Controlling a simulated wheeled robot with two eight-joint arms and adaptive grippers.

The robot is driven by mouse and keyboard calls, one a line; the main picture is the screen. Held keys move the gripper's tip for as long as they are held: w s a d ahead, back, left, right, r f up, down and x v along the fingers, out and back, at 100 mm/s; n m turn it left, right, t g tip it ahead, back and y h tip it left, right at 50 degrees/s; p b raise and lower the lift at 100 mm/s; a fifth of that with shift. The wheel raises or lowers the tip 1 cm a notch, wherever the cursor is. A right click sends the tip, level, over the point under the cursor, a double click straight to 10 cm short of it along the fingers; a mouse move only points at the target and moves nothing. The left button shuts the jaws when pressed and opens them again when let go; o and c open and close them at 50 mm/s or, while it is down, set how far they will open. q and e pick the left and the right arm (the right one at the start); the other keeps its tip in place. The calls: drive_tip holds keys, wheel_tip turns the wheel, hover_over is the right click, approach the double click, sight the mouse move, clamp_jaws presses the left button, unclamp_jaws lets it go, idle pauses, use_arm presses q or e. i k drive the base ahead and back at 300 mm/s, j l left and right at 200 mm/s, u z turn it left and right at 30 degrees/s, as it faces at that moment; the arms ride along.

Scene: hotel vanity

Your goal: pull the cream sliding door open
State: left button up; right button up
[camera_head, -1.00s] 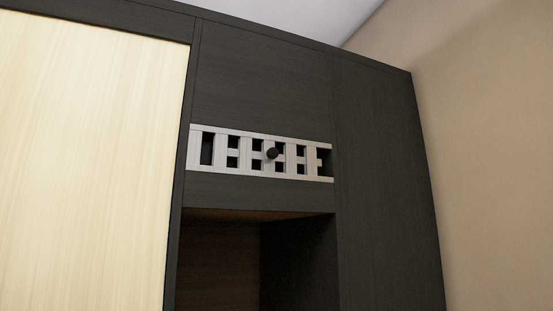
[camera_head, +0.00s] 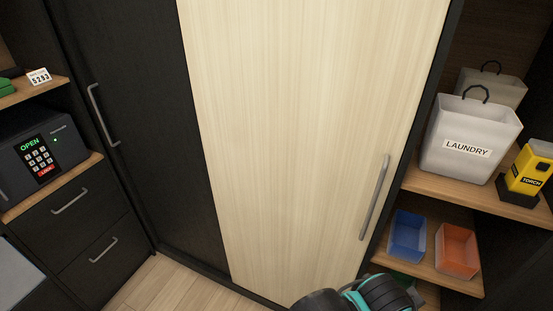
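The cream sliding door (camera_head: 300,120) stands in the middle of the head view, a tall pale wood-grain panel. Its grey vertical bar handle (camera_head: 374,198) is near its right edge, low in the picture. The door's right edge lies against the dark frame beside the right-hand shelves. A dark panel with its own grey handle (camera_head: 103,116) is to its left. A dark and teal part of my own arm shows at the bottom edge, below the handle. Neither gripper's fingers can be seen, and nothing of mine visibly touches the handle.
Right shelves hold a white laundry bag (camera_head: 468,140), a yellow torch (camera_head: 530,170), a blue bin (camera_head: 407,235) and an orange bin (camera_head: 456,251). At left are a safe (camera_head: 38,152) reading OPEN, a number card (camera_head: 39,77) and drawers (camera_head: 72,205). Some wooden floor (camera_head: 150,284) is clear.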

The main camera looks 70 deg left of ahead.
sight(306, 109)
drive_tip(key=u, duration=2.25)
